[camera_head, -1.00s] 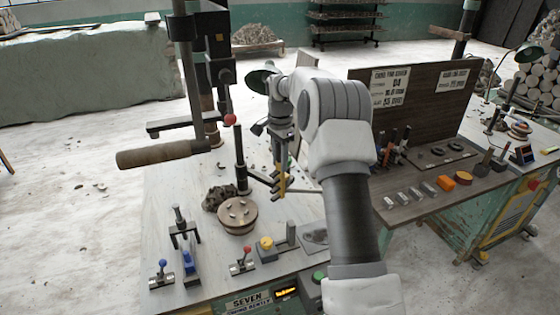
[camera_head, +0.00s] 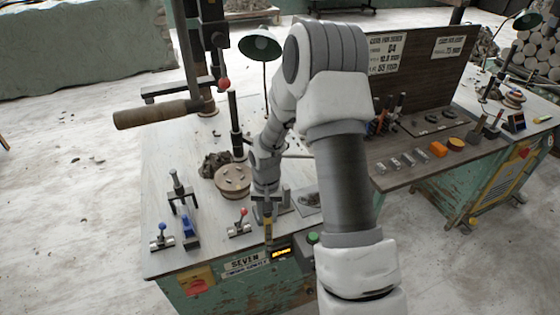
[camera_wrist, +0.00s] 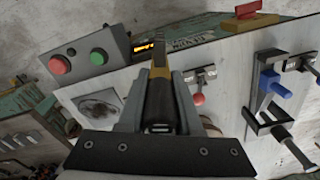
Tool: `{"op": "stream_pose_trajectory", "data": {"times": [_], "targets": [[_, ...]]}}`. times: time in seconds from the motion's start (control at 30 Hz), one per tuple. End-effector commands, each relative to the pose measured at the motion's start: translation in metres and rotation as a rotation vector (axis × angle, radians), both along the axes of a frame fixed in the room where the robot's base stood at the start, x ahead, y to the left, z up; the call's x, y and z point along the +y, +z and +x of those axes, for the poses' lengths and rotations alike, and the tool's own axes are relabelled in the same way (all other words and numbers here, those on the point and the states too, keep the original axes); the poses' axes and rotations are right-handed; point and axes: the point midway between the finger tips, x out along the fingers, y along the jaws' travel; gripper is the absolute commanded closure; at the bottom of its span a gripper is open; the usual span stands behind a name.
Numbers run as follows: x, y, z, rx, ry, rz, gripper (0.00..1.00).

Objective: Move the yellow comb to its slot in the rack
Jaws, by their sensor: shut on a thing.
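My gripper (camera_head: 267,205) is shut on the yellow comb (camera_head: 268,233), near the front edge of the left bench. The comb hangs down from the jaws, narrow and partly dark. A group of upright handled tools (camera_head: 388,118) stands at the back of the right bench; this may be the rack. My arm partly covers it, and I cannot make out a free slot.
A round wooden disc (camera_head: 233,180), a blue-handled clamp (camera_head: 190,232) and a red-knobbed lever (camera_head: 240,224) are near the gripper. A button box (camera_wrist: 80,57) sits at the bench front.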

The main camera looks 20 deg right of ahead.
Motion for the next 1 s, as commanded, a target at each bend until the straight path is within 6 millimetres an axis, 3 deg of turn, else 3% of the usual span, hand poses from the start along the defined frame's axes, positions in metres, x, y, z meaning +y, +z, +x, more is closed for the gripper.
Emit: {"op": "stream_pose_trajectory", "data": {"times": [0.13, 0.37, 1.0], "targets": [[0.021, -0.037, -0.038, 0.007, 0.196, 0.001, 1.00], [0.041, -0.076, -0.074, 0.003, 0.410, 0.000, 1.00], [0.038, -0.073, -0.069, -0.002, 0.392, -0.001, 1.00]]}}
